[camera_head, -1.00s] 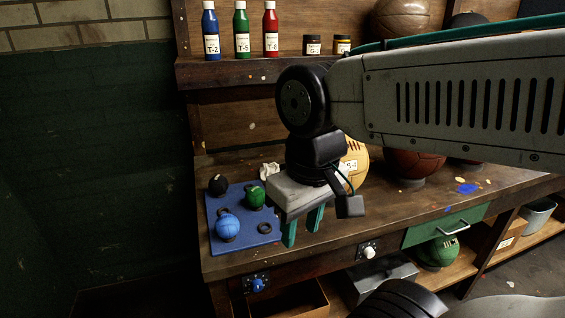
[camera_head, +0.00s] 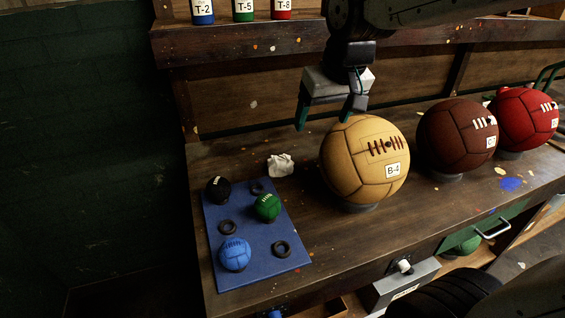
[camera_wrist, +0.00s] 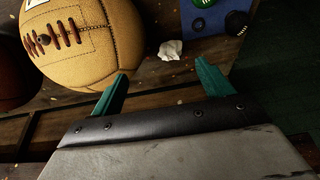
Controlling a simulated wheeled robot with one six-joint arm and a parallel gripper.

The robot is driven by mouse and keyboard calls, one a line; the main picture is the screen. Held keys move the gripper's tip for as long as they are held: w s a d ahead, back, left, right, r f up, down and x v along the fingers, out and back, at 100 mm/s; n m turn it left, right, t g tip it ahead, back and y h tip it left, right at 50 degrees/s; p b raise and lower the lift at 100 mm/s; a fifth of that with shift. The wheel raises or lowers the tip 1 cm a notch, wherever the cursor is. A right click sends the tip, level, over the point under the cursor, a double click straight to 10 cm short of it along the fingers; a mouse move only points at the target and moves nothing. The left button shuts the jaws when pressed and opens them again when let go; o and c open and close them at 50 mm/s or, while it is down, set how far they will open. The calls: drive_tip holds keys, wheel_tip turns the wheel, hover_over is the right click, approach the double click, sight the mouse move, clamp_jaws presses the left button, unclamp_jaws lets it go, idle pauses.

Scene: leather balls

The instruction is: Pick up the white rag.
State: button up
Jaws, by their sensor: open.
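The white rag (camera_head: 281,165) lies crumpled on the wooden bench, between the blue mat and the tan ball. It also shows in the wrist view (camera_wrist: 171,50), beyond the fingertips and between their lines. My gripper (camera_head: 324,124) is open and empty, with two green fingers. It is raised above the bench, up and to the right of the rag in the head view, and does not touch it. In the wrist view the gripper's fingers (camera_wrist: 160,70) stand apart.
A tan ball (camera_head: 365,160) labelled B-4 stands close right of the rag. A brown ball (camera_head: 455,138) and a red ball (camera_head: 524,118) stand farther right. A blue mat (camera_head: 254,270) with small balls and rings lies left. A shelf (camera_head: 250,45) with bottles runs behind.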

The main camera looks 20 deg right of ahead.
drive_tip(key=w+a+f+g, duration=0.1)
drive_tip(key=w+f, duration=0.2)
drive_tip(key=w, duration=0.2)
drive_tip(key=w+f+g, duration=0.1)
drive_tip(key=w+f, duration=0.2)
drive_tip(key=w, duration=0.2)
hover_over(280, 155)
drive_tip(key=shift+g, duration=0.4)
drive_tip(key=f, duration=0.9)
drive_tip(key=shift+s+f, duration=0.25)
drive_tip(key=shift+f, duration=0.05)
drive_tip(key=f, duration=0.7)
drive_tip(key=shift+w+f, duration=0.15)
drive_tip(key=shift+w, duration=0.2)
drive_tip(key=c, duration=1.1)
